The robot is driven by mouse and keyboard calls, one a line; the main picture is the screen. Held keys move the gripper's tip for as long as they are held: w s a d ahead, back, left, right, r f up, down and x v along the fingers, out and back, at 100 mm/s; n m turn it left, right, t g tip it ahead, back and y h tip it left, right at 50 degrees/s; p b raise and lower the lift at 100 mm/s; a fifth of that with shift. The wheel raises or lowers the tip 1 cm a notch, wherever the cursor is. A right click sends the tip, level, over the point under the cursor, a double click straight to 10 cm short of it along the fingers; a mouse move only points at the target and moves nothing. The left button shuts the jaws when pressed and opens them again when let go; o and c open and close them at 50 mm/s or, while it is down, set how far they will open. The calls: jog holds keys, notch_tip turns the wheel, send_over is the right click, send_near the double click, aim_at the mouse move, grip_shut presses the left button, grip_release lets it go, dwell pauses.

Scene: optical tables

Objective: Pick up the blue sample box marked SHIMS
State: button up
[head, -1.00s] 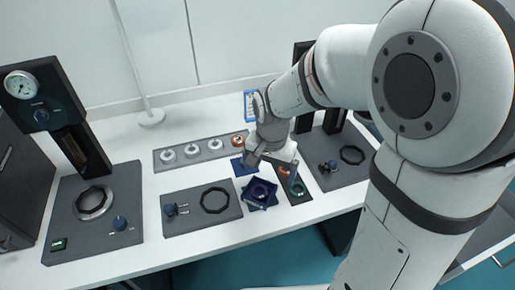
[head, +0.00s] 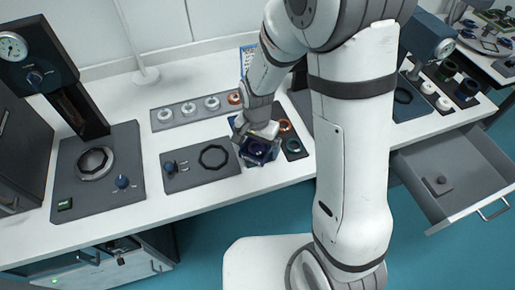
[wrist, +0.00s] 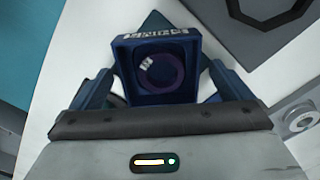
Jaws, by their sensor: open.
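The blue sample box (wrist: 160,40) stands between the fingers of my gripper in the wrist view. White lettering runs along its rim, too blurred to read surely. A dark ring and a small pale tag lie inside it. A darker blue pad shows behind and under it. My gripper (wrist: 155,88) is open, with one finger on each side of the box; I cannot tell whether they touch it. In the head view the box (head: 259,152) is partly covered by my gripper (head: 257,140), near the table's front edge.
A dark tray with green and orange rings (head: 292,145) lies just right of the box. A grey plate with a black ring (head: 214,156) lies to its left. A strip of several round parts (head: 192,108) is behind. An open drawer (head: 448,180) juts out at right.

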jog(key=c, duration=1.2)
jog(key=shift+c, duration=0.2)
jog(key=shift+r, duration=0.15)
